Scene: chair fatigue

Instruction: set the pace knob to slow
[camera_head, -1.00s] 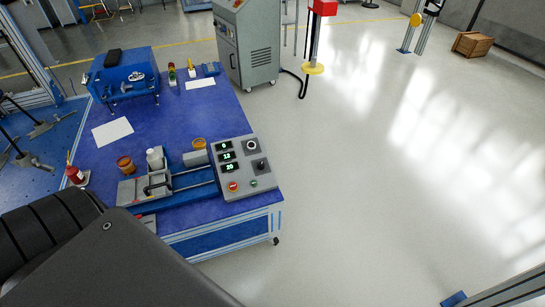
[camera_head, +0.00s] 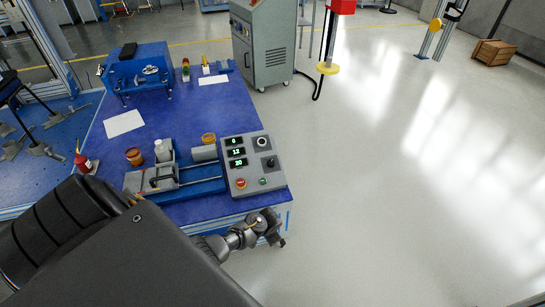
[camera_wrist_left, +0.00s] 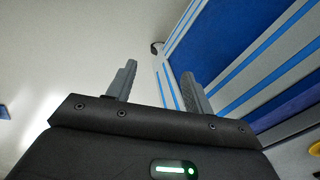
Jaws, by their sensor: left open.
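The grey control box (camera_head: 250,168) sits at the front right corner of the blue workbench. It has several small displays, a round dial with a white ring (camera_head: 262,141), a black knob (camera_head: 270,163), a red button (camera_head: 240,184) and a green button (camera_head: 263,181). I cannot read labels, so I cannot tell which control is the pace knob. My left gripper (camera_head: 273,229) is just off the bench's front edge, below the box. In the left wrist view its two fingers (camera_wrist_left: 157,80) are apart with nothing between them. My right gripper is not in view.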

